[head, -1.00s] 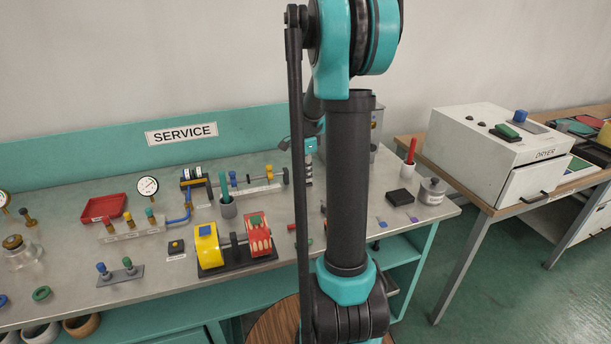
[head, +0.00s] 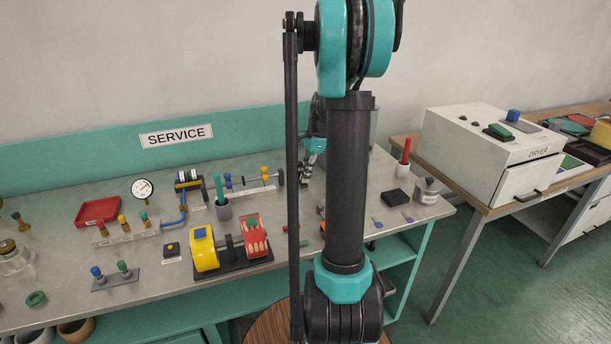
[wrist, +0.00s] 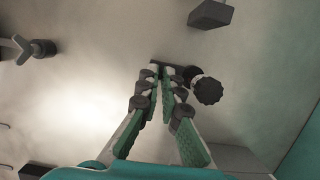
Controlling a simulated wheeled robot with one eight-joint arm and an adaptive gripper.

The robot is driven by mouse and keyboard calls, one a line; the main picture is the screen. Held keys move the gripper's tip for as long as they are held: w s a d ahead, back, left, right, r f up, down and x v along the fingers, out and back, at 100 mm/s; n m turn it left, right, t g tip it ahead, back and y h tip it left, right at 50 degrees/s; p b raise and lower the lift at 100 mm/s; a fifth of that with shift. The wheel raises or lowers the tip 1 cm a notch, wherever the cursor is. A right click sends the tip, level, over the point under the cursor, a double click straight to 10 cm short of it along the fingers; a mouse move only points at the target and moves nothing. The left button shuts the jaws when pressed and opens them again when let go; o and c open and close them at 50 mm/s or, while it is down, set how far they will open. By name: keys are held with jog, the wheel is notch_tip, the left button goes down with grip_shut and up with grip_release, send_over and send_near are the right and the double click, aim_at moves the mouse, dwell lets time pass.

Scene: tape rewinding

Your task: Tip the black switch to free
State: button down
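A small black box with a yellow top (head: 171,249) sits on the bench behind a label, left of the winder. The winder has a yellow spool (head: 204,248) and a red holder (head: 254,238) on a black base. I cannot make out a switch lever or its position. My gripper (head: 312,146) is at the back of the bench, partly hidden by my arm. In the wrist view my gripper (wrist: 166,82) has green-padded fingers with a narrow gap between them and nothing clearly held. A dark ridged knob (wrist: 208,90) shows just right of the fingertips.
A red tray (head: 97,211), a gauge (head: 142,188) and a valve manifold (head: 126,230) stand at the left. A black block (head: 395,197) and a metal canister (head: 427,191) are at the right, near the dryer (head: 492,146).

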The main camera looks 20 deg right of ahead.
jog(key=c, duration=2)
grip_release()
jog(key=v, duration=1.2)
